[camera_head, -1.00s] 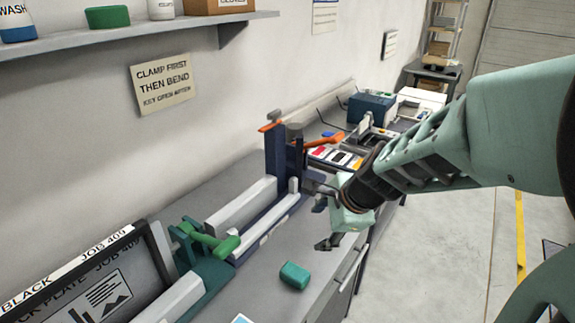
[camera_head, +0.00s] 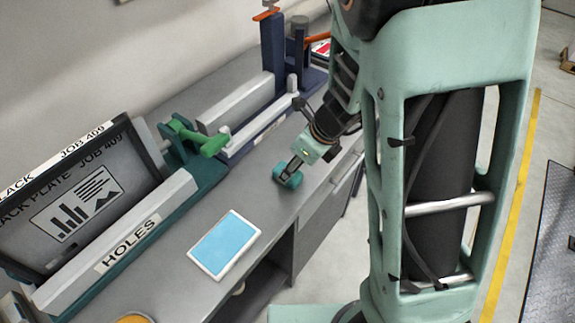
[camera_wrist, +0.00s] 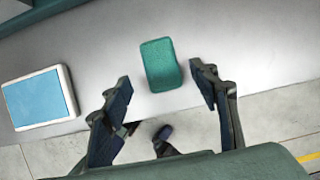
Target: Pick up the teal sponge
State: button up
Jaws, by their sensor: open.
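The teal sponge (camera_head: 286,175) lies on the grey bench top near its front edge. In the head view my gripper (camera_head: 292,168) is right over it and hides part of it. In the wrist view the whole sponge (camera_wrist: 160,64) shows, a small rounded block. My gripper (camera_wrist: 160,85) is open there, its two dark fingers apart on either side of the sponge's near end. The sponge lies between and slightly beyond the fingertips. I cannot tell whether a finger touches it.
A tablet with a blue screen (camera_head: 225,244) lies on the bench to the left of the sponge. A green-handled clamp (camera_head: 200,140) and a long white-and-blue bending fixture (camera_head: 255,125) stand behind. The bench's front edge is close to the sponge.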

jog(key=b+x, duration=0.1)
jog(key=x, duration=0.4)
jog(key=shift+d+b, duration=0.1)
jog(key=shift+b, duration=0.3)
jog(key=shift+c, duration=0.3)
jog(key=c, duration=1)
